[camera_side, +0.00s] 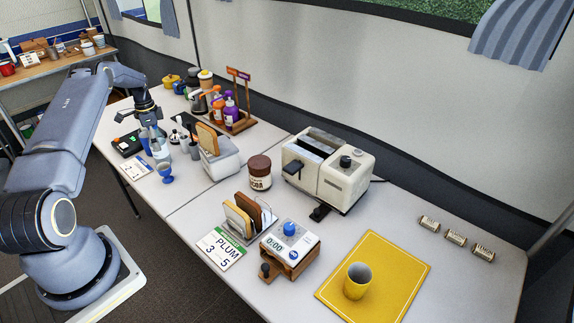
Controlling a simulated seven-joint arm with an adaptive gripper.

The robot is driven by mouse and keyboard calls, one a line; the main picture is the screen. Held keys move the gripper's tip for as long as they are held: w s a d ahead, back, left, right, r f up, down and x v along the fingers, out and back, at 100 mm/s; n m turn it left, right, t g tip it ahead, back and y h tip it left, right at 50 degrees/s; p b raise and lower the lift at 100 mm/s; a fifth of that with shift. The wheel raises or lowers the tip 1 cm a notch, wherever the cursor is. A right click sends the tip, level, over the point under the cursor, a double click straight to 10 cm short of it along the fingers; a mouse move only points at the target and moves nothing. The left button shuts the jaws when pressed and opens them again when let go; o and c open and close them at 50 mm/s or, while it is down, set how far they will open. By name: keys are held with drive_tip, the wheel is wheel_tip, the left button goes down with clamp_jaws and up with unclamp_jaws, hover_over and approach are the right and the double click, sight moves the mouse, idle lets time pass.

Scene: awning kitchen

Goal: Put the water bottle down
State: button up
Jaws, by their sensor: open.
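My gripper (155,146) is open and points down over the far left part of the white table. A small clear and blue item, which looks like the water bottle (166,170), is upright just below and beside the fingers, close to the table's front edge. It appears to rest on the table. The fingers partly overlap it, and I cannot tell whether they touch it.
A white toaster with bread (220,160) is right of the gripper. A rack of colored bottles (238,118) stands behind. A dark tray (127,144) and a white card (136,168) lie left. A cream toaster (345,180) and yellow mat (400,268) are farther right.

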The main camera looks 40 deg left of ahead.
drive_tip(key=shift+r, duration=0.15)
drive_tip(key=r, duration=1.2)
drive_tip(key=shift+w+d+r, duration=0.2)
drive_tip(key=shift+r, duration=0.05)
drive_tip(key=w+d+r+t, duration=0.1)
drive_tip(key=w+d+r, duration=0.3)
drive_tip(key=d+r, duration=0.65)
drive_tip(key=s+d+r+n+t+y, duration=0.1)
drive_tip(key=d+r, duration=0.4)
drive_tip(key=d, duration=0.3)
drive_tip(key=s+d+r+n, duration=0.1)
drive_tip(key=d+r, duration=0.4)
drive_tip(key=d, duration=0.4)
drive_tip(key=s+d+f+n+t+h, duration=0.1)
drive_tip(key=s+d+f+n+t, duration=0.1)
drive_tip(key=s+d, duration=1.6)
drive_tip(key=shift+s+d+n+t, duration=0.2)
drive_tip(key=shift+d+n+t, duration=0.1)
drive_tip(key=shift+n+t, duration=0.45)
